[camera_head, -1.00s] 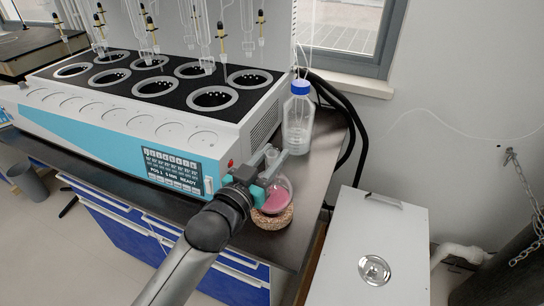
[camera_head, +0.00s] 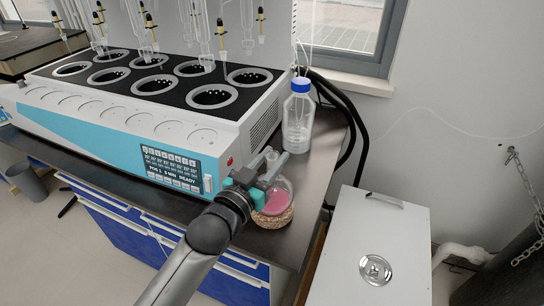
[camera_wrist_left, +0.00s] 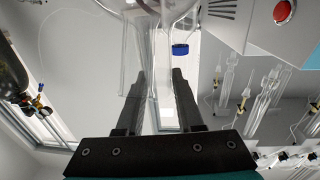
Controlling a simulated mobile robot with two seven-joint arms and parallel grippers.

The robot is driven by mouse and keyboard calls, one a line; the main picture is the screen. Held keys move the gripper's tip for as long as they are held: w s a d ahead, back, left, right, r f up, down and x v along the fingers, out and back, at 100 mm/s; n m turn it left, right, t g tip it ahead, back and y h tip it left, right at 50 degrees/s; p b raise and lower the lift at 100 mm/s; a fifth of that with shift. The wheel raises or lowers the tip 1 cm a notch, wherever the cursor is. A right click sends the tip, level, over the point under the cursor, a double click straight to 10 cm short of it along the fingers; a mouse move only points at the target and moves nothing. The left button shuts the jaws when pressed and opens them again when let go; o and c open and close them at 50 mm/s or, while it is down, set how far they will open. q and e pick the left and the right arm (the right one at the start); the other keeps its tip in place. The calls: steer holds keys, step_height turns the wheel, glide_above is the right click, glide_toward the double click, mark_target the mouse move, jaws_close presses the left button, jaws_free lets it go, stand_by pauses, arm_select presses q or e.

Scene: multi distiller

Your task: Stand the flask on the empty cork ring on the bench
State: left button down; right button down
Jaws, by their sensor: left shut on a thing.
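The flask (camera_head: 280,189) is clear round glass with pink liquid in its bottom. It is upright at the right end of the bench (camera_head: 318,177). The cork ring (camera_head: 274,221) lies on the bench directly under it. The flask's round bottom appears to sit in the ring, though the exact contact is partly hidden by my gripper. My left gripper (camera_head: 268,168) is shut on the flask's neck. In the left wrist view the glass neck (camera_wrist_left: 154,75) is between the two dark fingers (camera_wrist_left: 158,100). My right gripper is not in view.
The blue and white distiller (camera_head: 150,125) stands just left of the flask. A blue-capped bottle (camera_head: 297,118) stands behind it. A white box with a lid (camera_head: 375,240) is to the right, below the bench edge. The bare bench strip around the ring is narrow.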

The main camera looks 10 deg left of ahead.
arm_select(q)
steer(key=shift+f, duration=0.1)
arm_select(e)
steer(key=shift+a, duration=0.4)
arm_select(q)
steer(key=shift+c, duration=2.3)
jaws_free()
steer(key=shift+f, duration=0.1)
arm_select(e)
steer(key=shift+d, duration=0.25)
arm_select(q)
steer(key=shift+s, duration=0.2)
steer(key=p+v, duration=0.2)
steer(key=v, duration=1.3)
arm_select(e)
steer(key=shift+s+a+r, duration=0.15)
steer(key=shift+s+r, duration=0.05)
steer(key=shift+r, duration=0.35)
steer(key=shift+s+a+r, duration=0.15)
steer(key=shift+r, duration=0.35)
arm_select(q)
steer(key=shift+w+a, duration=0.1)
